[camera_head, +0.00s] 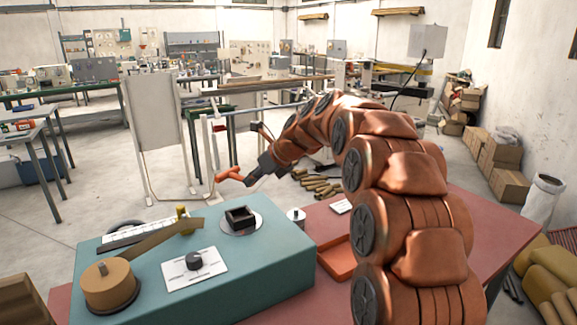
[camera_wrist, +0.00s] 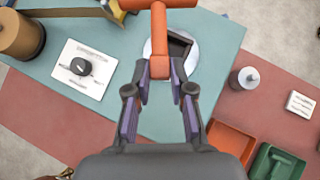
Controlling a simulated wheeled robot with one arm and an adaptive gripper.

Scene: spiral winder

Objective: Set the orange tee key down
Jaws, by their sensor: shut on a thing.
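The orange tee key (camera_head: 228,174) is held in the air by my gripper (camera_head: 248,180), above the back part of the teal winder. In the wrist view the tee key (camera_wrist: 158,25) has its crossbar at the top edge and its stem pointing down into the jaws. My gripper (camera_wrist: 160,85) is shut on the stem near its end. Below it, in the same view, a round pale plate (camera_wrist: 150,48) bears a dark square socket (camera_wrist: 181,45), partly covered by the key. The socket also shows in the head view (camera_head: 240,217).
A dial on a white card (camera_head: 195,263) and a brown spool (camera_head: 109,285) sit on the teal top. An orange tray (camera_wrist: 230,142) and a green tray (camera_wrist: 275,164) lie on the red table. A small grey cylinder (camera_wrist: 243,79) stands near the winder.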

